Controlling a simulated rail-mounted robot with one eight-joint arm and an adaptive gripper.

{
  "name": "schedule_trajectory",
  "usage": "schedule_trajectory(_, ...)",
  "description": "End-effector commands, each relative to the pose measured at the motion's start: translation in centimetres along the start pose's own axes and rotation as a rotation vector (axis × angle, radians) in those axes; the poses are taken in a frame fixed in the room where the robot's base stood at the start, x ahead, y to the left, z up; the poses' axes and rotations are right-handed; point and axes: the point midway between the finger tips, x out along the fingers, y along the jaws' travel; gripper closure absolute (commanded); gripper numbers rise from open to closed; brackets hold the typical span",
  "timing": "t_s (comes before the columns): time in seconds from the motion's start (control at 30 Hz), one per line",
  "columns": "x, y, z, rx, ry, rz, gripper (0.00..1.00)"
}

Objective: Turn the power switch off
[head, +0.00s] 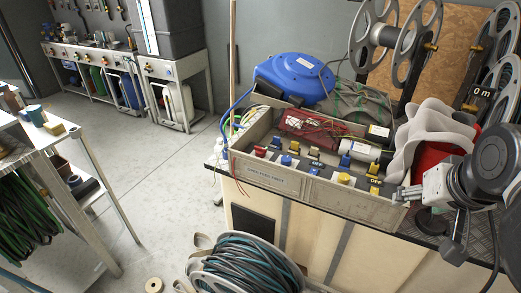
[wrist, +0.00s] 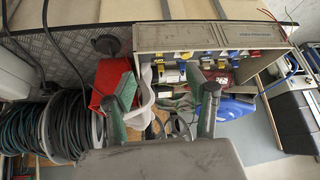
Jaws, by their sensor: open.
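A grey crate-like panel (head: 270,180) stands on the bench in the head view, with red, blue and yellow sockets and switches in a row. Two small dark labels read OFF, one near the middle (head: 317,166) and one further right (head: 376,181), each by a yellow switch part. I cannot tell which is the power switch. The panel appears upside down at the top of the wrist view (wrist: 165,38). My gripper (wrist: 168,92) is open and empty, its two green-grey fingers apart and pointing towards the panel. In the head view my arm is at the right, beside the panel's right end.
A blue hose reel (head: 292,78) and metal reels (head: 395,40) stand behind the panel. A red container (head: 430,160) with a pale cloth (head: 432,128) is at its right end. A coiled hose reel (head: 240,268) sits in front on the floor.

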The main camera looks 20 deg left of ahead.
Motion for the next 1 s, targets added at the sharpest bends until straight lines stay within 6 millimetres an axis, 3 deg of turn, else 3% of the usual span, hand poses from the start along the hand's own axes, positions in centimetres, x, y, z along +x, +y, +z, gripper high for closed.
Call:
schedule_trajectory(0.1, -0.2, -1.5, -4.0, -0.003, -0.034, -0.014, 0.49)
schedule_trajectory(0.47, 1.5, -6.5, -14.2, -0.006, -0.137, -0.041, 0.49)
schedule_trajectory(0.7, 4.2, -10.8, -20.1, -0.011, -0.206, -0.051, 0.49)
schedule_trajectory(1.0, 9.0, -17.2, -25.7, -0.020, -0.290, -0.055, 0.49)
